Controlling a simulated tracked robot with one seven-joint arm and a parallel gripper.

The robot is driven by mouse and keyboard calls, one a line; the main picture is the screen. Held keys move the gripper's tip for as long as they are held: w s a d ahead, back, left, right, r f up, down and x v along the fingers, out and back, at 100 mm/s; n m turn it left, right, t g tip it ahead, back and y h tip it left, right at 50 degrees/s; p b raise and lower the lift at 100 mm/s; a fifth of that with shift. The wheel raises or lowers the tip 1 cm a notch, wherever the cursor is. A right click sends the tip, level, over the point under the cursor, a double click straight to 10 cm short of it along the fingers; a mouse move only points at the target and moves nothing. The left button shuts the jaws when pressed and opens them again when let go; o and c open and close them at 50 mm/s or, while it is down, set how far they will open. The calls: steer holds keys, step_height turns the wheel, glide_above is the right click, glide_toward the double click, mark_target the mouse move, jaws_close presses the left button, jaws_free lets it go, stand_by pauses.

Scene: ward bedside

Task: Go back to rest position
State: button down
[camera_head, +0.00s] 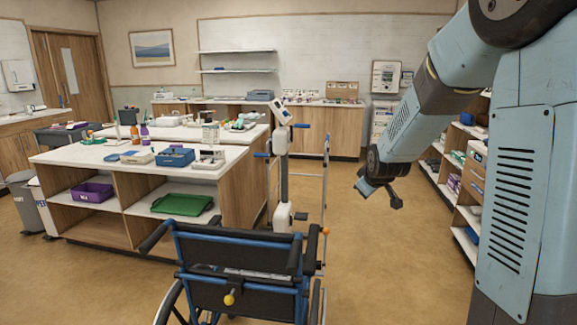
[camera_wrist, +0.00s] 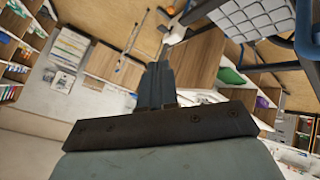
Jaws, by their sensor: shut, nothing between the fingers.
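My gripper (camera_head: 380,185) hangs at the end of my bent arm at the right of the head view, in the air over open floor. In the wrist view its fingers (camera_wrist: 157,72) lie together above the dark palm bar. It is shut and holds nothing. The gripper touches nothing that I can see.
A wheelchair (camera_head: 235,250) stands in front, low centre. A wheeled stand (camera_head: 282,170) is just behind it. A table island (camera_head: 80,155) with bins is at left, a counter (camera_head: 310,145) at the back, stocked shelves (camera_head: 455,190) at right. Floor (camera_head: 390,265) is clear right of the wheelchair.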

steer(key=s+r+m+g, duration=0.1)
steer(key=s+r+m, duration=0.1)
steer(key=s, duration=1)
steer(key=s+r+m+g, duration=0.1)
steer(key=s+r+m, duration=0.2)
steer(key=s, duration=0.8)
steer(key=s+r+m+g, duration=0.1)
steer(key=s+r, duration=0.5)
steer(key=s, duration=0.6)
steer(key=shift+s+d+m, duration=0.15)
steer(key=shift+s+m, duration=0.15)
steer(key=shift+m, duration=0.6)
